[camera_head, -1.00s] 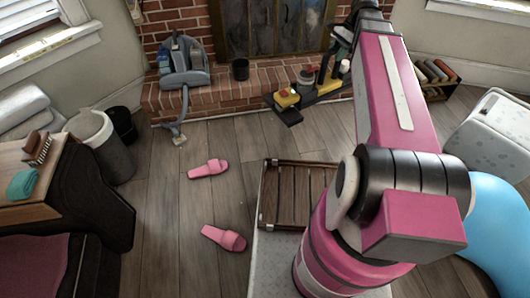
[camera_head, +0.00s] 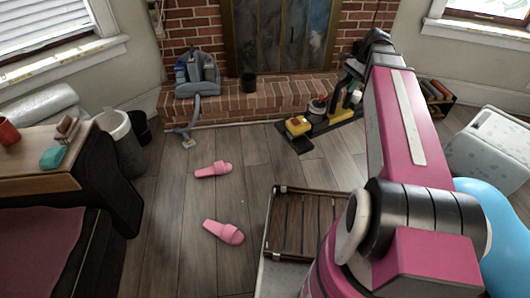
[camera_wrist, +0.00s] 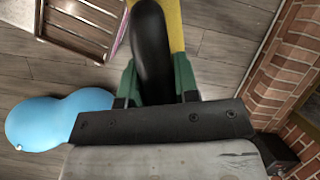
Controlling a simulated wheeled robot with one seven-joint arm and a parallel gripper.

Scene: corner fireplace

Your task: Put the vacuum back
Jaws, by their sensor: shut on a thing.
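My gripper (camera_head: 350,84) is in front of the right part of the brick hearth. In the wrist view its green fingers (camera_wrist: 157,82) are closed around the black handle of a yellow and black appliance (camera_wrist: 150,40).
A blue rounded object (camera_head: 485,225) and a white box (camera_head: 490,150) are at right. Open floor lies between.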

